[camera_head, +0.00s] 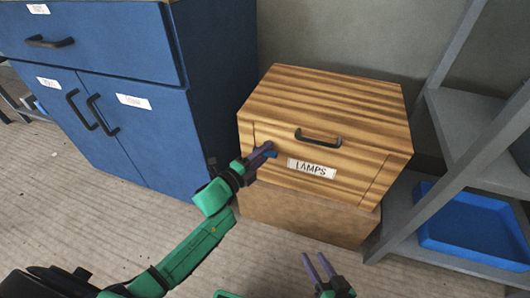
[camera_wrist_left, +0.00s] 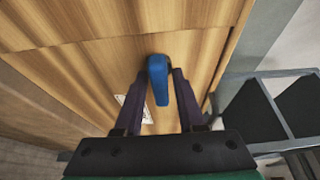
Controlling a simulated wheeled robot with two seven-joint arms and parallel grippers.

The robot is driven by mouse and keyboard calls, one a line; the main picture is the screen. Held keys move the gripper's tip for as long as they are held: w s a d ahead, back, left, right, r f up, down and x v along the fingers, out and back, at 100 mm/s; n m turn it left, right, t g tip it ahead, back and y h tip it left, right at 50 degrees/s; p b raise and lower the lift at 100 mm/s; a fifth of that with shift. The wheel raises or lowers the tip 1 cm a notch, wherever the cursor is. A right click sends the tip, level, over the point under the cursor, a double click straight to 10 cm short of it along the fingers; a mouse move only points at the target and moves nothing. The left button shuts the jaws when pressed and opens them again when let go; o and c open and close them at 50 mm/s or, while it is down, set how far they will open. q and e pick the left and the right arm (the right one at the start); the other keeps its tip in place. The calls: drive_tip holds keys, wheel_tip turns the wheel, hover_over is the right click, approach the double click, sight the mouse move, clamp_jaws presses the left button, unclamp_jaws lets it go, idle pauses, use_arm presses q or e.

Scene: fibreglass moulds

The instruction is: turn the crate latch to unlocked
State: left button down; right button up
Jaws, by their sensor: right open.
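The wooden crate (camera_head: 330,115) has striped grain, a dark handle (camera_head: 318,138) and a LAMPS label (camera_head: 311,168) on its front. Its small blue latch (camera_head: 271,154) is at the left of the front, partly hidden by my left gripper (camera_head: 265,149). My right gripper (camera_head: 315,262) is open and empty, low in front of the crate.
A blue cabinet (camera_head: 130,125) with drawer and doors stands left of the crate. The crate rests on a brown box (camera_head: 300,215). A grey shelf (camera_head: 405,205) with a blue tray (camera_head: 470,220) stands at right. Carpeted floor lies open in front.

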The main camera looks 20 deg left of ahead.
use_arm(q)
drive_tip(key=shift+n, duration=0.3)
drive_tip(key=n+t+b, duration=0.1)
drive_tip(key=n, duration=0.1)
drive_tip(key=shift+f+n, duration=0.1)
drive_tip(key=shift+n, duration=0.2)
drive_tip(key=n+t, duration=0.1)
drive_tip(key=n, duration=0.1)
drive_tip(key=shift+n, duration=0.4)
drive_tip(key=n+t, duration=0.1)
drive_tip(key=n, duration=0.2)
drive_tip(key=shift+t+y, duration=0.3)
drive_tip(key=n+t+y, duration=0.1)
drive_tip(key=n, duration=0.2)
drive_tip(key=shift+n, duration=0.4)
drive_tip(key=n+t+y, duration=0.1)
drive_tip(key=n, duration=0.2)
drive_tip(key=shift+n+y+p, duration=0.3)
drive_tip(key=shift+n, duration=0.1)
drive_tip(key=shift+n+t+y+p, duration=0.2)
drive_tip(key=shift+n+y, duration=0.55)
drive_tip(key=shift+n, duration=0.7)
drive_tip(key=shift+n+t+y+p, duration=0.1)
drive_tip(key=shift+n+y+p, duration=0.2)
drive_tip(key=shift+n+y, duration=0.8)
drive_tip(key=shift+n, duration=0.55)
